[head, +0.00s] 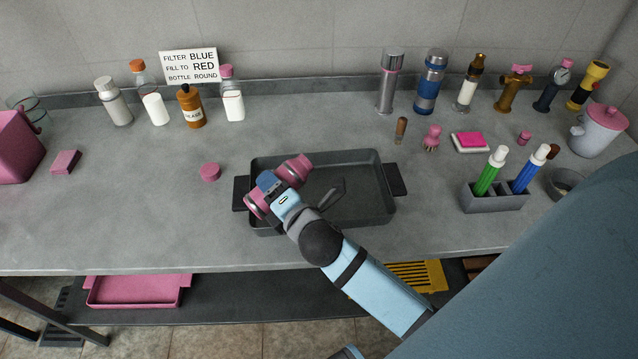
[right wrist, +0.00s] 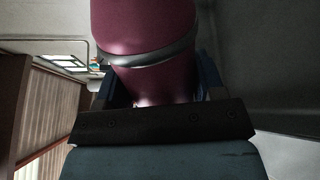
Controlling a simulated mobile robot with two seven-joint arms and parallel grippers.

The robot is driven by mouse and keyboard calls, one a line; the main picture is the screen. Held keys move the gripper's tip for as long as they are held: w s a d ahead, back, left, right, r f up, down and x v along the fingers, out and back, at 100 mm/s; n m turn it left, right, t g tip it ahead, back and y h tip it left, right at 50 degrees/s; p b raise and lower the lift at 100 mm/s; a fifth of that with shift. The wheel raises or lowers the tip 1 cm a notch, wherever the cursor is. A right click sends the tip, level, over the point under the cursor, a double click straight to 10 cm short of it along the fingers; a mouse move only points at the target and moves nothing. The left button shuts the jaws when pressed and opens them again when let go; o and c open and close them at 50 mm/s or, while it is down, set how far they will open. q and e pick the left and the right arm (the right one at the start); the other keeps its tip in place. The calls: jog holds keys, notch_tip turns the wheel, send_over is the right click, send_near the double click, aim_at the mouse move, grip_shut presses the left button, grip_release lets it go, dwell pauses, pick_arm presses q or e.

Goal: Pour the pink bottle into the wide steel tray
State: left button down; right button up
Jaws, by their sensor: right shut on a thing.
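My right gripper (head: 272,188) is shut on the pink bottle (head: 293,170), which has grey bands and lies strongly tilted over the left part of the tray. The bottle also shows close up in the right wrist view (right wrist: 145,30), between the fingers. The wide steel tray (head: 378,214) is dark grey, shallow and rectangular, with a handle at each short side. My right arm hides part of its front. No stream shows, and I cannot tell whether anything is flowing. My left gripper is not in view.
A round pink cap (head: 210,172) lies left of the tray. Bottles and a jar (head: 191,107) stand by a sign (head: 189,66) at the back. A pen holder (head: 494,200) stands right of the tray. The counter's left front is clear.

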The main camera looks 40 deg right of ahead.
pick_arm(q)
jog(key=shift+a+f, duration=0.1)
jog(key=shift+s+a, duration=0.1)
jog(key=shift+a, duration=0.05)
pick_arm(e)
jog(key=shift+d+m, duration=0.1)
jog(key=shift+m, duration=0.2)
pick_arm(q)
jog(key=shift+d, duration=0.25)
pick_arm(e)
jog(key=shift+d+m, duration=0.35)
jog(key=shift+m, duration=0.05)
pick_arm(q)
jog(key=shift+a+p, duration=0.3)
jog(key=shift+p, duration=0.1)
pick_arm(e)
jog(key=shift+d+m, duration=0.1)
jog(key=shift+m, duration=0.3)
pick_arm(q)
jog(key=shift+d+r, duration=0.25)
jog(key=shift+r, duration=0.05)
pick_arm(e)
jog(key=shift+f+m+y, duration=0.1)
jog(key=shift+m+y, duration=0.2)
pick_arm(q)
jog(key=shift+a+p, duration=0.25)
jog(key=shift+p, duration=0.1)
pick_arm(e)
jog(key=shift+d+m, duration=0.1)
jog(key=shift+m, duration=0.3)
